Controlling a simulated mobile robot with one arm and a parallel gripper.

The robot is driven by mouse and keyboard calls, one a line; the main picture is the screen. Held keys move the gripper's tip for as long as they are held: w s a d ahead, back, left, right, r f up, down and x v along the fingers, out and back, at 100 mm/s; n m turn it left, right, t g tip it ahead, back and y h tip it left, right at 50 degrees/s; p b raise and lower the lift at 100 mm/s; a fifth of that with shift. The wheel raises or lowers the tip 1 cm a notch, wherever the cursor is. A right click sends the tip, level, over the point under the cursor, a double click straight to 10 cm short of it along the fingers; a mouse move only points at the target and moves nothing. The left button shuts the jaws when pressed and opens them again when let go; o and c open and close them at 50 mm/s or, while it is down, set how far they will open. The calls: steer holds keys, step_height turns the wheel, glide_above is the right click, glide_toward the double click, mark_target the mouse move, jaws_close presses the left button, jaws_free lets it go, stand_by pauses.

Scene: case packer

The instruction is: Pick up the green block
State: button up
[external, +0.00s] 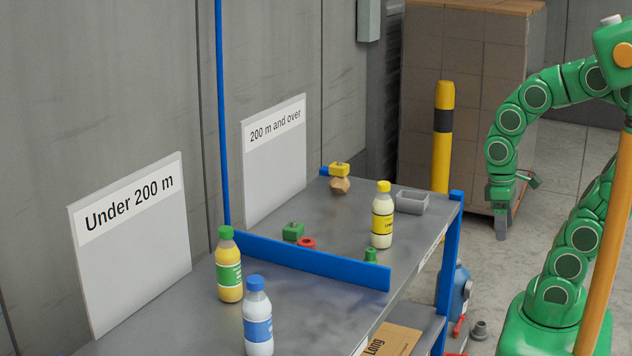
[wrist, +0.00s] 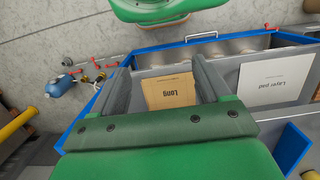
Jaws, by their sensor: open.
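The green block (external: 293,231) lies on the grey table top (external: 215,318) in the external view, behind the blue divider and close to a red ring-like piece (external: 307,243). A smaller green piece (external: 370,255) stands by the divider's right end. My gripper (external: 517,205) hangs right of the table, well apart from the green block. In the wrist view my gripper (wrist: 160,78) shows two spread fingers with nothing held between them. The green block cannot be made out in the wrist view.
The blue divider (external: 310,262) crosses the table. A yellow-capped bottle (external: 382,220), a grey tray (external: 412,203) and a yellow block (external: 340,169) share the block's side. Two bottles stand on the near side. A yellow post (external: 442,140) rises behind the table.

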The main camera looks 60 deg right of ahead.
steer(key=shift+r, duration=0.1)
step_height(320, 180, up, 5)
steer(key=w+a+r+m+g+y, duration=0.1)
steer(key=w+a+r+m+y, duration=0.2)
steer(key=w, duration=0.8)
steer(key=w+a+r+m+y, duration=0.1)
steer(key=w+a+m+y, duration=0.3)
steer(key=w, duration=0.7)
steer(key=w+a+r+m+g+y, duration=0.15)
steer(key=w+a, duration=0.35)
steer(key=w, duration=0.6)
steer(key=w+d+f+m+t+y, duration=0.1)
steer(key=w+d+f+m+y, duration=0.15)
steer(key=w, duration=0.45)
steer(key=w+d+f+m+t+y, duration=0.1)
steer(key=w+d+m, duration=0.15)
steer(key=w, duration=0.35)
steer(key=w+d+f+m+t+y, duration=0.1)
steer(key=w+f+m, duration=0.15)
steer(key=w, duration=0.45)
glide_toward(293, 227)
steer(key=shift+w+a+f+m, duration=0.3)
steer(key=shift+a+f, duration=0.4)
steer(key=shift+f, duration=0.2)
steer(key=shift+g, duration=0.25)
steer(key=shift+x, duration=3.95)
steer(key=shift+r, duration=0.1)
steer(key=c, duration=1.1)
